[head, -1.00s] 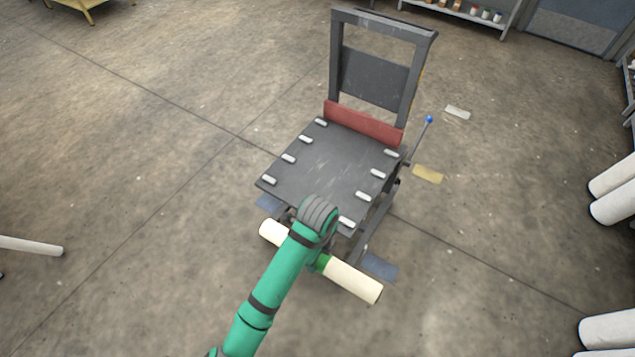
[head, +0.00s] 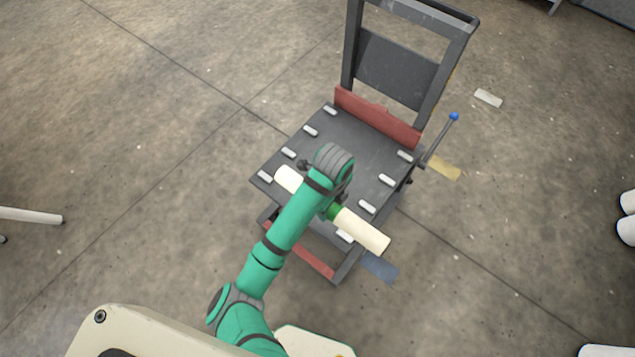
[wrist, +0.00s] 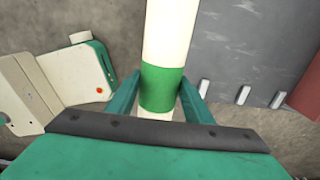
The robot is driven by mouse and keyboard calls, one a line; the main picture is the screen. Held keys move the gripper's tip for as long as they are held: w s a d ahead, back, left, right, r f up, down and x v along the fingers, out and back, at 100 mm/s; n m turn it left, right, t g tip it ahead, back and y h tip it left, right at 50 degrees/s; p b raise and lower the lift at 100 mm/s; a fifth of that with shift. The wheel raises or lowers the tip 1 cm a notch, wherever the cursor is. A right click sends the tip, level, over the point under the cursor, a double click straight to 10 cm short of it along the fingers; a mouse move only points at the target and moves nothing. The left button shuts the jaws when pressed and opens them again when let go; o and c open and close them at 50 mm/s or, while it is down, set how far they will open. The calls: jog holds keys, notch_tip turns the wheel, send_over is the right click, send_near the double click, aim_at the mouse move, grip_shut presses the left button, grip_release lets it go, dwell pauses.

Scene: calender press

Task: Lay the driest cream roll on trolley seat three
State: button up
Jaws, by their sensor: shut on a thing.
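A cream roll (head: 360,231) with a green band is held crosswise by my gripper (head: 334,211), over the near part of the trolley. In the wrist view my gripper (wrist: 160,98) is shut on the green band of the cream roll (wrist: 170,30). The trolley (head: 345,150) has a dark flat bed with white pegs in two rows along its sides, marking several seats. No roll lies on the bed that I can see. Seat numbers are not readable. My arm hides part of the bed and the middle of the roll.
A red bar (head: 378,118) and an upright dark frame (head: 397,68) stand at the bed's far end. A lever with a blue knob (head: 454,116) sticks out at the right. White rolls (head: 627,230) show at the right edge.

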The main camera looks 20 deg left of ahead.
jog(key=w, duration=0.1)
jog(key=w+a+f, duration=0.1)
jog(key=shift+w+a+f, duration=0.15)
jog(key=shift+w+a, duration=0.15)
jog(key=shift+w, duration=0.05)
jog(key=w+a+f, duration=0.2)
jog(key=f, duration=0.1)
jog(key=w+a+f, duration=0.2)
jog(key=w, duration=0.1)
jog(key=w+a+f, duration=0.2)
jog(key=w+f, duration=0.1)
jog(key=shift+a+f, duration=0.3)
jog(key=shift+a, duration=0.1)
jog(key=shift+f, duration=1.45)
jog(key=shift+d+f, duration=0.1)
jog(key=o, duration=1.4)
jog(key=shift+c, duration=0.2)
